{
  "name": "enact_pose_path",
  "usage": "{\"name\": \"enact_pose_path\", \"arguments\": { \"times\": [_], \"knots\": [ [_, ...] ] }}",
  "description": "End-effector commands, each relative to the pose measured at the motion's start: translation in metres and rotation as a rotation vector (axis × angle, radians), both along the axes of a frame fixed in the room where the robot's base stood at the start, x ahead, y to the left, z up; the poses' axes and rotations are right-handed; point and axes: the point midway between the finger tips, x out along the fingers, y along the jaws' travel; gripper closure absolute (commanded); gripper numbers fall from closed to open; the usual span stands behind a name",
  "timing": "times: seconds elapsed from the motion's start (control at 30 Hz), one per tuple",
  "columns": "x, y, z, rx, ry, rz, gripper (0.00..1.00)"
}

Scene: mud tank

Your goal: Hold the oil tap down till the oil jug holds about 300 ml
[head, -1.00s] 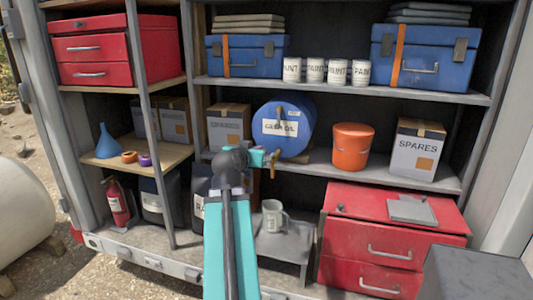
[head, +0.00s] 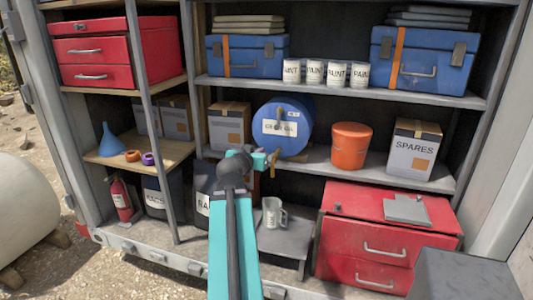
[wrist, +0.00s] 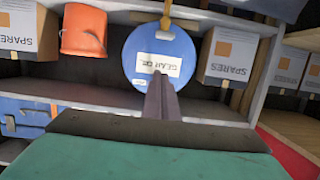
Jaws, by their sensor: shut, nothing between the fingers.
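The blue gear oil drum (head: 297,112) lies on the middle shelf with its white label facing me. The brass oil tap (head: 274,166) sits low on the drum's front; it is also at the top of the upside-down wrist view (wrist: 168,22). The pale grey oil jug (head: 271,213) stands upright on a low grey stand, below the tap. Its oil level cannot be made out. My gripper (head: 270,156) is close by the tap in the head view, partly covering it. The dark fingers are shut and empty in the wrist view (wrist: 161,82). I cannot tell whether they touch the tap.
An orange bucket (head: 351,146) and a SPARES box (head: 413,150) stand right of the drum. A cardboard box (head: 229,124) is to its left. The red drawer chest (head: 385,225) stands right of the low stand (head: 290,240). A grey shelf post (head: 150,120) rises at left.

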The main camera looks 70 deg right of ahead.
Motion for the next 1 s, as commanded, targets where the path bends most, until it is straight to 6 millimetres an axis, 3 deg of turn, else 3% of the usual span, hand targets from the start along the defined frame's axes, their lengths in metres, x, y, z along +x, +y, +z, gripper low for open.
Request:
{"name": "enact_pose_path", "arguments": {
  "times": [0.43,1.0],
  "knots": [
    [0.001,-0.006,0.001,0.006,0.002,0.004,1.00],
    [0.003,-0.062,-0.016,0.003,-0.001,0.007,1.00]
  ]
}}
